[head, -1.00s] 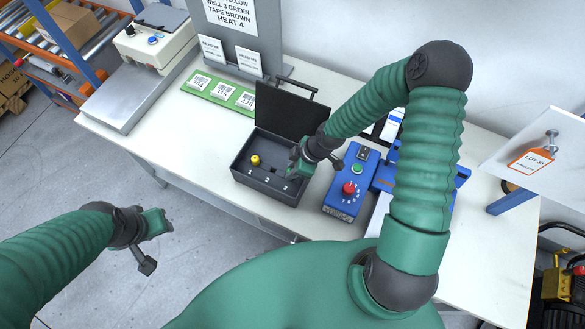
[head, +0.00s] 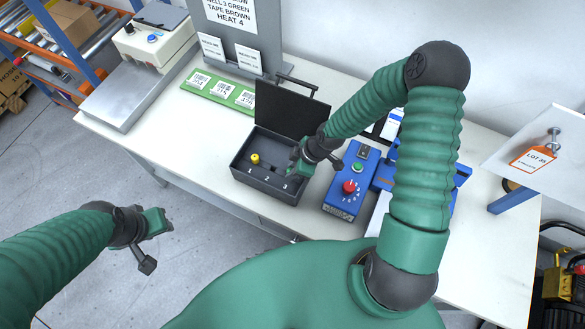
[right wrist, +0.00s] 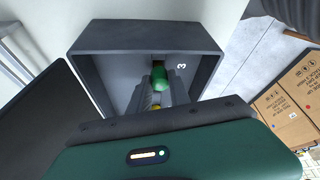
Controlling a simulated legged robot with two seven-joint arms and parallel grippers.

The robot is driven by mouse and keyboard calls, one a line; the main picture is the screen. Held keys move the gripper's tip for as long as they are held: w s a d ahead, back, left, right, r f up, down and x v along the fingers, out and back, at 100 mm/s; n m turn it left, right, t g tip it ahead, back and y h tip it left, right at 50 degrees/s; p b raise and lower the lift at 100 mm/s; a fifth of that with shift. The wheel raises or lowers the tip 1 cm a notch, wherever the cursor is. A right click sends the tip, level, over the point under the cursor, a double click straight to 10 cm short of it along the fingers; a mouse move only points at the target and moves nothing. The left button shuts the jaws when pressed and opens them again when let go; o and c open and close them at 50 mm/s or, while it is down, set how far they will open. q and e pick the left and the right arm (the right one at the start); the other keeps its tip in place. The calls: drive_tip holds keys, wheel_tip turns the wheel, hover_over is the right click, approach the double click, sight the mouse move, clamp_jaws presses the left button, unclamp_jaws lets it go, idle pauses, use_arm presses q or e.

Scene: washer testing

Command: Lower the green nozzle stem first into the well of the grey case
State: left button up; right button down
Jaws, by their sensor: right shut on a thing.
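The grey case (head: 262,180) stands open on the table, its black lid (head: 290,110) raised. The numbers 1, 2 and 3 run along its front. A yellow nozzle (head: 255,158) stands in the case near 1. My right gripper (head: 295,166) is inside the case outline near 3, shut on the green nozzle (right wrist: 160,77), which shows in the right wrist view between the fingers. A dark well opening (right wrist: 158,62) shows just beyond the nozzle; the stem is hidden, so I cannot tell whether it is in. My left gripper (head: 158,222) hangs empty off the table; its jaw gap is unclear.
A blue control box (head: 345,187) with a red knob stands close right of the case. A green strip of labelled cards (head: 218,92) lies behind left. A grey sign board (head: 235,35) stands at the back. The table left of the case is clear.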

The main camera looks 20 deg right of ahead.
drive_tip(key=shift+f, duration=0.65)
idle(0.3)
drive_tip(key=c, duration=1.1)
unclamp_jaws()
drive_tip(key=shift+c, duration=0.2)
drive_tip(key=shift+r, duration=0.1)
drive_tip(key=p+v, duration=0.2)
drive_tip(key=v, duration=1.4)
drive_tip(key=shift+d+r, duration=0.15)
drive_tip(key=shift+r, duration=0.15)
